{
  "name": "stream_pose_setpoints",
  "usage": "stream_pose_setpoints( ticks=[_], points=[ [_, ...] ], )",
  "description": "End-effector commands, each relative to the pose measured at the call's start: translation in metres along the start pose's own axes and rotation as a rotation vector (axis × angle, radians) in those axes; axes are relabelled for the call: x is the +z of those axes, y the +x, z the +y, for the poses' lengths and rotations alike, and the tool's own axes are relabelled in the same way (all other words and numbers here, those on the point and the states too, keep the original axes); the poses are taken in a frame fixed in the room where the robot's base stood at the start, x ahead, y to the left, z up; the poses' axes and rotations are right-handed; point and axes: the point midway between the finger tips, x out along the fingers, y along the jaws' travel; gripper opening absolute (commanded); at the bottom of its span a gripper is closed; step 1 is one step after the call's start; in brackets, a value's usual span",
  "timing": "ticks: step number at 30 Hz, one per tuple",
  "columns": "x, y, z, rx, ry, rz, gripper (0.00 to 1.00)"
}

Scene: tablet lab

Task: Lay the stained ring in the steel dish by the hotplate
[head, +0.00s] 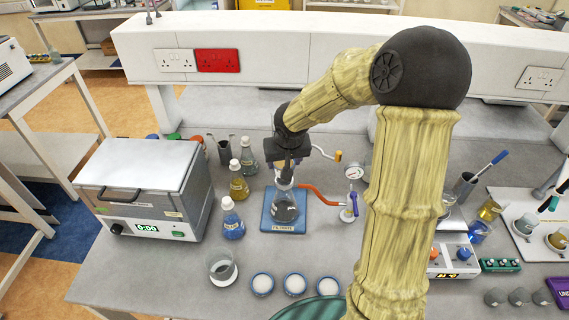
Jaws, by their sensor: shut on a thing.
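My gripper (286,178) points down over the mouth of a clear flask (286,210) on a blue base (271,223), left of centre. Its fingers are shut on a small pale thing at the flask's top, too small and covered to identify. I cannot tell whether this is the stained ring, or whether it touches the flask. An orange hose (314,194) runs right from the flask. I cannot make out the steel dish for certain; a greyish round edge (450,204) shows just right of my arm. A white box with orange and blue knobs (455,263), possibly the hotplate, is partly hidden by my arm.
A lidded grey unit (150,186) stands at left. Small flasks with yellow (238,184) and blue (232,222) liquid stand between it and the blue base. A beaker (222,267) and three blue-rimmed dishes (294,284) line the front. A bench shelf (280,48) crosses behind.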

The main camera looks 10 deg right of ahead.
Motion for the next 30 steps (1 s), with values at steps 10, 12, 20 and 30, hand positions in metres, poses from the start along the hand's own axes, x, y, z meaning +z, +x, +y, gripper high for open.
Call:
stream_pose_setpoints(
  ticks=[10, 12, 20, 30],
  points=[
    [-0.026, -0.062, 0.001, 0.001, 0.001, 0.004, 0.33],
    [-0.030, -0.070, 0.001, 0.002, 0.001, 0.004, 0.33],
    [-0.032, -0.079, 0.000, -0.001, -0.001, 0.000, 0.33],
    [-0.032, -0.078, 0.000, -0.001, -0.001, 0.000, 0.33]
  ],
)
